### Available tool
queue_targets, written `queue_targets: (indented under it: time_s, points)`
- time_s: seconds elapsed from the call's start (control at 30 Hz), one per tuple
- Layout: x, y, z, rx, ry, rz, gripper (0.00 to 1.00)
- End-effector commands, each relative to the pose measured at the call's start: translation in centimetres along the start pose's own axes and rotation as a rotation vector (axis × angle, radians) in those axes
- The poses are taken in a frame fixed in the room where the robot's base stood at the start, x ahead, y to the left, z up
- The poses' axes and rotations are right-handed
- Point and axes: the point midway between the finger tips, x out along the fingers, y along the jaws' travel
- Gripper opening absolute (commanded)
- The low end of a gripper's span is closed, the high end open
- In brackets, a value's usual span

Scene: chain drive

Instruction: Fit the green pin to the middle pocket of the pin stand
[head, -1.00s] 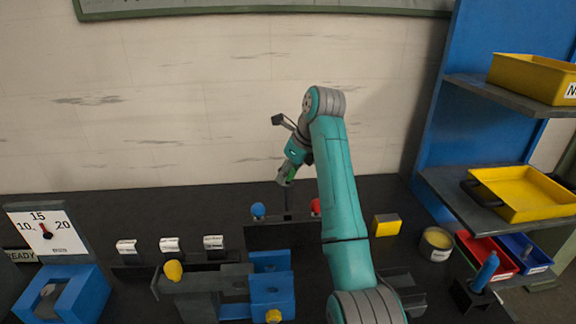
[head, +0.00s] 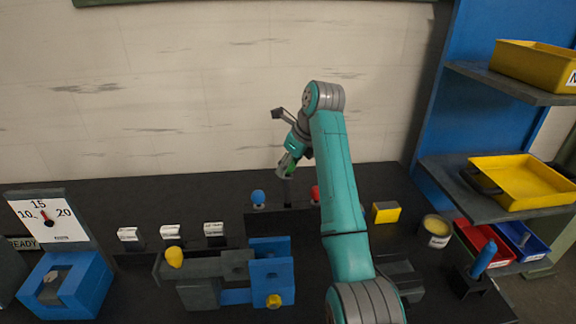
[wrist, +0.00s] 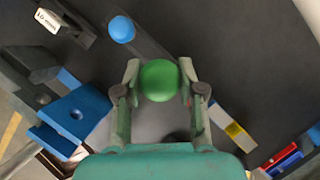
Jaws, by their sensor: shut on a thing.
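The pin stand (head: 262,225) is a dark block on the bench. A blue-headed pin (head: 258,198) stands at its left and a red-headed pin (head: 315,193) at its right, partly behind my arm. My gripper (head: 287,167) is above the middle of the stand, between these two heads. It is shut on the green pin (wrist: 159,80), whose round head sits between both fingers in the wrist view. In the head view a dark shaft shows below the fingers, reaching down toward the stand. Whether its tip is in the middle pocket is not clear. The blue head also shows in the wrist view (wrist: 121,29).
A blue and grey vise-like fixture (head: 270,275) stands in front of the stand. Small labelled blocks (head: 171,232) are to the left. A yellow block (head: 385,212) and a round tin (head: 436,230) are to the right, near the shelf (head: 460,170).

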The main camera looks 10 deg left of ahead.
Motion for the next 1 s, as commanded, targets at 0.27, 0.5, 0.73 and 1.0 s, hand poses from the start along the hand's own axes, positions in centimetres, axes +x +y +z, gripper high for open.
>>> queue_targets:
  time_s: [0.27,0.5,0.73,1.0]
  points:
    - [-0.05,-0.01,0.03,0.0,-0.001,-0.001,0.0]
    - [-0.05,-0.01,0.03,0.0,-0.001,-0.001,0.0]
    - [0.0,-0.01,0.0,0.0,-0.001,-0.001,0.0]
    - [0.48,-0.02,-0.21,0.0,-0.001,-0.001,0.0]
